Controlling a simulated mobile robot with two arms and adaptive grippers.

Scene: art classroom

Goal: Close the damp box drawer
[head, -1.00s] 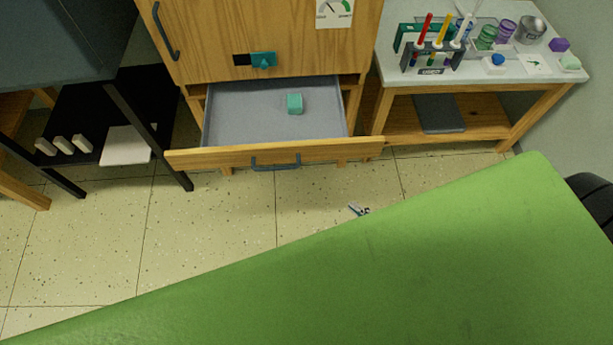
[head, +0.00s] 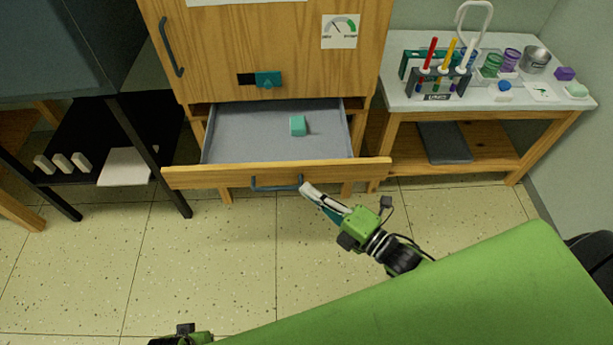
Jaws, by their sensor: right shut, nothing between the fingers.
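The damp box (head: 215,60) is a wooden cabinet with a teal latch on its front. Its drawer (head: 228,177) is pulled out, with a wooden front, a grey inside and a dark blue bar handle (head: 276,187). A small teal block (head: 298,125) lies in the drawer. My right gripper (head: 304,188) is shut and empty, its tips at the right end of the handle; whether they touch it I cannot tell. My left gripper (head: 182,337) shows only in part at the bottom edge, its fingers hidden.
A white-topped table (head: 405,99) on the right holds a rack of coloured tubes (head: 437,80), jars and small blocks. A dark shelf (head: 75,179) with white pieces stands on the left. The tiled floor (head: 215,260) before the drawer is clear.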

